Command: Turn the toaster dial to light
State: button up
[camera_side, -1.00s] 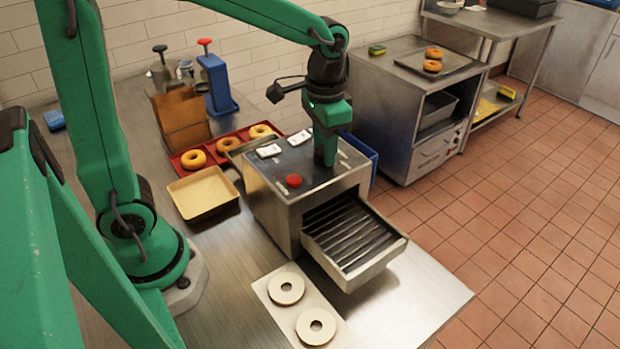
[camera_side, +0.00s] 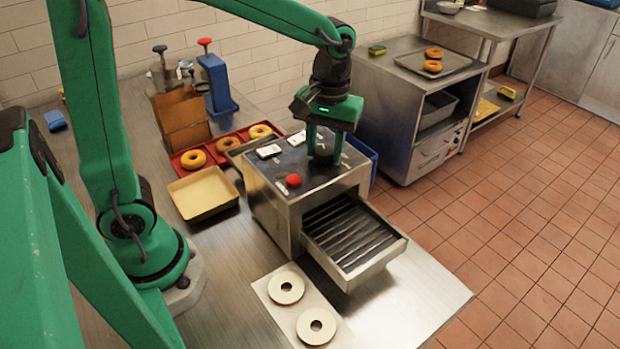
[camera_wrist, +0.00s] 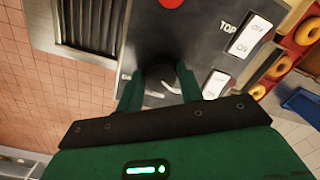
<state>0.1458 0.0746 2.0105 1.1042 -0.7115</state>
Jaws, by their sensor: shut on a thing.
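The toaster (camera_side: 275,195) is a steel box with a slatted chute (camera_side: 350,230) at its front. Its dark dial (camera_side: 322,152) sits on the top panel, and it also shows in the wrist view (camera_wrist: 160,74) as a round black knob. My gripper (camera_side: 325,150) points down over the panel, with its fingers on either side of the dial. In the wrist view my gripper (camera_wrist: 158,88) is shut on the dial. A pale curved mark shows beside the knob. The light marking cannot be read, and the dial's pointer is hidden or too small to tell.
A red button (camera_side: 293,180) and two white switches (camera_side: 268,151) sit on the same panel. A red tray of bagels (camera_side: 215,158) and a tan tray (camera_side: 203,193) stand to the left. A white board with two pale rings (camera_side: 300,305) lies in front.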

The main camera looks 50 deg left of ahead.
aim_at(326, 150)
jog(key=shift+w+d+n, duration=0.1)
jog(key=shift+n, duration=0.2)
jog(key=o, duration=1)
jog(key=shift+r, duration=0.2)
jog(key=shift+w+r, duration=0.15)
jog(key=shift+r, duration=3.65)
